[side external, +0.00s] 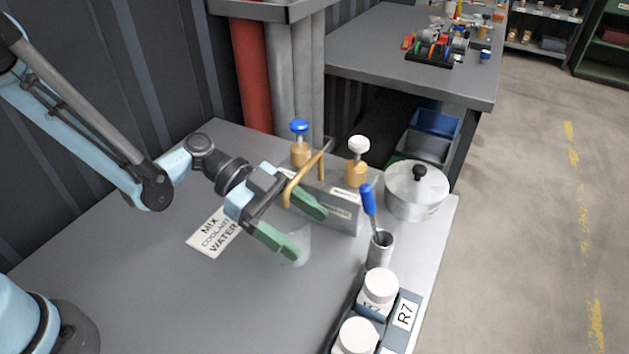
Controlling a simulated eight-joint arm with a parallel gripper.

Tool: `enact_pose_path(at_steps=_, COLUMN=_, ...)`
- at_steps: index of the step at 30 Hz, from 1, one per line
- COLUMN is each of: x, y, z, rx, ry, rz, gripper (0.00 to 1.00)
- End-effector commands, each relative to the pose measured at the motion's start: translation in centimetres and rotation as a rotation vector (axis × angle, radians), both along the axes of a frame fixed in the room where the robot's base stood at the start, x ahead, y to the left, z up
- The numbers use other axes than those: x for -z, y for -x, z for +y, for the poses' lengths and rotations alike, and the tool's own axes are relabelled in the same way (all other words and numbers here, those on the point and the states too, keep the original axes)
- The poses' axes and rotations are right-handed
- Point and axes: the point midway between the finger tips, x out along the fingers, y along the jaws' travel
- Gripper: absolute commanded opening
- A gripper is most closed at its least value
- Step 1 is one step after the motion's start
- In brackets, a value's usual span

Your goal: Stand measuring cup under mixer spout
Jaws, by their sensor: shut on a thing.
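A clear measuring cup (303,243) is faintly visible between the green fingers of my gripper (308,236), which is shut on it. It looks upright, low over the bench or on it; I cannot tell whether it touches. The mixer (333,207) is a grey block with a brass spout (308,172) arching toward my gripper. It carries a blue-knobbed valve (299,128) and a white-knobbed valve (358,147). The spout's end is close to my gripper's far finger. I cannot tell whether the cup is directly below it.
A metal holder (380,249) with a blue-handled tool, a lidded pot (416,190) and a tray of white-lidded jars (380,287) stand to the right. A "MIX COOLANT WATER" label (214,234) lies left of the gripper. The bench's front left is clear.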

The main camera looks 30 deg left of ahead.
Motion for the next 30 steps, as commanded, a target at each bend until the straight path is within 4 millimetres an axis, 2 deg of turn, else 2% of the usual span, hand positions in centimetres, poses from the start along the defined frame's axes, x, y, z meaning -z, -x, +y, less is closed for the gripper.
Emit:
enact_pose_path(at_steps=15, x=0.81, y=0.05, z=0.01, rx=0.001, ry=0.0, rz=0.0, gripper=0.49)
enact_pose_path(at_steps=16, x=0.84, y=0.04, z=0.01, rx=0.001, ry=0.0, rz=0.0, gripper=0.81)
enact_pose_path(at_steps=20, x=0.8, y=0.05, z=0.02, rx=0.001, ry=0.0, rz=0.0, gripper=1.0)
enact_pose_path(at_steps=30, x=0.41, y=0.06, z=0.06, rx=0.0, ry=0.0, rz=0.0, gripper=1.0)
